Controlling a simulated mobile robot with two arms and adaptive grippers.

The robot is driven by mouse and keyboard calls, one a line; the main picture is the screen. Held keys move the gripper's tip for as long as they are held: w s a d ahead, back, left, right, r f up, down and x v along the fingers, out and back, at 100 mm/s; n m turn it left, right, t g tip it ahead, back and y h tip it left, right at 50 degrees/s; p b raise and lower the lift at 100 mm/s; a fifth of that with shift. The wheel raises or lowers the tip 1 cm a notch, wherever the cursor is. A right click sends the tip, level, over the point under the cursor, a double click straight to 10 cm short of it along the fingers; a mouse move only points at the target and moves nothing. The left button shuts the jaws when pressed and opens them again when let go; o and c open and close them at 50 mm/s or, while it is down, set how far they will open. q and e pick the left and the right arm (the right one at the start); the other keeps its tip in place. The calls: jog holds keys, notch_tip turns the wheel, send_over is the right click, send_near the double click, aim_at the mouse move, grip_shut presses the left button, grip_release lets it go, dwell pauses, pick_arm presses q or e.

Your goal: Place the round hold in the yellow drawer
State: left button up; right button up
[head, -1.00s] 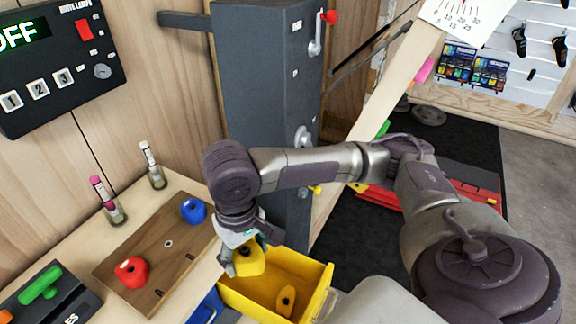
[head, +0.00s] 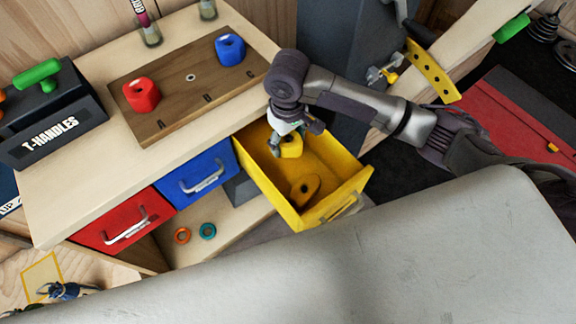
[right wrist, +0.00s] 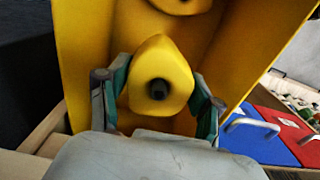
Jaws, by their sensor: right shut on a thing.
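A yellow round hold (head: 291,147) with a dark centre hole is between the fingers of my right gripper (head: 295,139). The right wrist view shows the hold (right wrist: 159,72) with a finger on each side, inside the drawer's opening. The yellow drawer (head: 345,196) is pulled open from the workbench. Another yellow hold (head: 304,189), longer in shape, lies on its floor near the front; it shows partly at the top of the right wrist view (right wrist: 183,4). I cannot tell whether the held hold touches the drawer floor. My left gripper is out of view.
A wooden board (head: 180,105) on the workbench carries a red hold (head: 141,95) and a blue hold (head: 230,49). The blue drawer (head: 197,176) and red drawer (head: 120,222) are closed. A T-handles box (head: 52,125) stands at left. A grey cabinet (head: 335,45) rises behind the drawer.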

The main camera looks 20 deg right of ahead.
send_over(288, 170)
notch_tip(288, 170, down, 7)
jog(key=shift+r+b, duration=0.1)
jog(key=shift+b, duration=0.2)
notch_tip(288, 170, down, 5)
jog(key=shift+r+b, duration=0.15)
jog(key=shift+b, duration=0.2)
jog(key=shift+w, duration=0.1)
jog(key=shift+f, duration=0.25)
jog(key=o, duration=1.4)
jog(key=shift+r, duration=0.1)
notch_tip(288, 170, up, 12)
jog(key=shift+r+p, duration=0.1)
jog(key=shift+p, duration=0.7)
